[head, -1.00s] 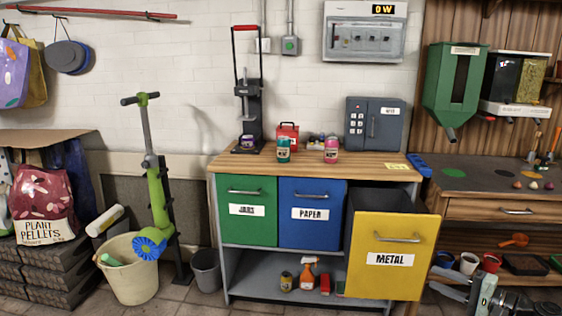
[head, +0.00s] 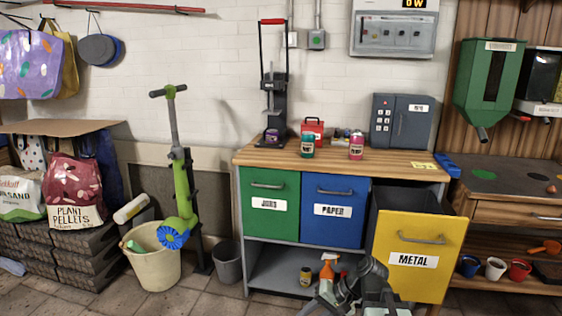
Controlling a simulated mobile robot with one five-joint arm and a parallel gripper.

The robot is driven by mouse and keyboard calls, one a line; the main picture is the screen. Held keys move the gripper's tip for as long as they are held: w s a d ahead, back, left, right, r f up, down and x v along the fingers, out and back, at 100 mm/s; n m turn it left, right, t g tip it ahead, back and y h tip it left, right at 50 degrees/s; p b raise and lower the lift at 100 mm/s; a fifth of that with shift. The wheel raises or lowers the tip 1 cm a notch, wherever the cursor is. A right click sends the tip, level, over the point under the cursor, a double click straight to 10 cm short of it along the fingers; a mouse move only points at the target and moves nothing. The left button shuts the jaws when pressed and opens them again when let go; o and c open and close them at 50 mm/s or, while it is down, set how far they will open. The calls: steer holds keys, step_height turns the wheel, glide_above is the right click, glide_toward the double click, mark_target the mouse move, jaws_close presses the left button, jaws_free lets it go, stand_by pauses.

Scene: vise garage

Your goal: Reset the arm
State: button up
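My arm shows at the bottom of the head view, folded low in front of the cabinet's lower shelf (head: 268,270) and the yellow METAL drawer (head: 420,240). Its grey and dark links overlap near my gripper (head: 343,294), and the lower part is cut off by the picture edge. I cannot make out the fingertips clearly, nor whether the gripper is open or shut. No held thing can be made out.
The METAL drawer is pulled out; the green JARS drawer (head: 270,222) and blue PAPER drawer (head: 335,230) are shut. Jars stand on the wooden top (head: 345,166). A grey bin (head: 228,265), a cream bucket (head: 155,268) and a green scooter (head: 182,185) stand left.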

steer(key=s+d+f+n+h+p, duration=0.2)
steer(key=d+f+h, duration=0.2)
steer(key=d+h, duration=0.45)
step_height(320, 180, up, 27)
steer(key=p, duration=2.6)
steer(key=shift+s+f+g+y, duration=0.15)
steer(key=shift+g+y, duration=0.2)
steer(key=shift+g, duration=0.05)
